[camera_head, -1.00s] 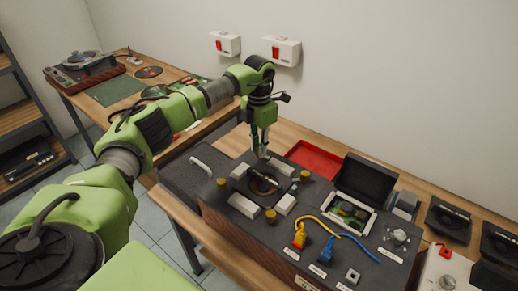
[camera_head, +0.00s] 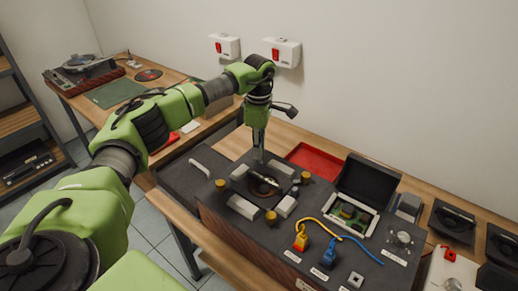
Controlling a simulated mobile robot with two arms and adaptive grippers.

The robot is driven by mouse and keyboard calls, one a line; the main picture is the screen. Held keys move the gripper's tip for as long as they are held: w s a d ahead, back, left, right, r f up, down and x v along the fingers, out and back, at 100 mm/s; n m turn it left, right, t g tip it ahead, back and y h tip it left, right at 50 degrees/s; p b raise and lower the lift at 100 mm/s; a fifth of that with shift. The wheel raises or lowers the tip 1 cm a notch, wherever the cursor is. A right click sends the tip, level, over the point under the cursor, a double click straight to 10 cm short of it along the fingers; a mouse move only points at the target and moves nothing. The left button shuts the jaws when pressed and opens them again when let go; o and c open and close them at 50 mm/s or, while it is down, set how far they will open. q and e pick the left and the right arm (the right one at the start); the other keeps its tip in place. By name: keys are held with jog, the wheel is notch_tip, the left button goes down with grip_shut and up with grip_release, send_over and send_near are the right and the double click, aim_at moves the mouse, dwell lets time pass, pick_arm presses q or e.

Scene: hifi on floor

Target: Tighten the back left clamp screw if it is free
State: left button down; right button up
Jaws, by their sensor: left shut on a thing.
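My left gripper (camera_head: 258,153) points straight down at the back left corner of the clamp on the dark bench unit. It is seen narrow and is shut on the back left clamp screw, which its fingers hide. Three other yellow clamp screws show: front left (camera_head: 220,183), front right (camera_head: 271,216) and back right (camera_head: 305,177). Pale clamp blocks (camera_head: 243,207) surround a round dark part (camera_head: 264,186) in the middle. My right gripper is not in view.
A red tray (camera_head: 313,159) lies behind the unit. An open black case (camera_head: 367,183) with a green board stands to the right. Yellow (camera_head: 301,240) and blue (camera_head: 328,255) plugs with cables are at the front. A turntable (camera_head: 83,68) sits on the far left table.

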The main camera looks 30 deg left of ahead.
pick_arm(q)
jog(key=shift+w+r+m, duration=0.1)
jog(key=shift+m, duration=0.5)
jog(key=c, duration=1.9)
grip_release()
notch_tip(320, 180, up, 12)
